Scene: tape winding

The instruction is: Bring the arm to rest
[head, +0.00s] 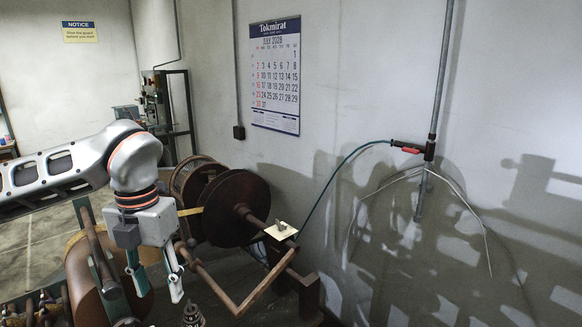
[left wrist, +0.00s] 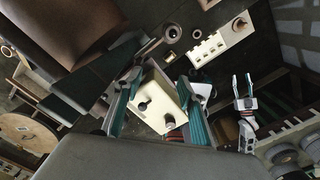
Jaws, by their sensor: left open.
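My left arm comes in from the left in the head view, with its white and grey links over the machine. My left gripper (head: 158,288) hangs down with its two fingers apart and nothing between them. It is in front of the large brown reel and above the machine frame. In the left wrist view the left gripper (left wrist: 158,88) shows its fingers spread, with a cream block with a dark knob (left wrist: 160,112) beyond them. My right gripper (left wrist: 245,98) shows at the right of that view, fingers apart and empty. It is not seen in the head view.
The brown reel (head: 236,208) stands near the wall, with a rusty bent bar (head: 236,298) and a small pale plate (head: 281,231) in front. A cream block with slots (left wrist: 222,43) lies below the wrist.

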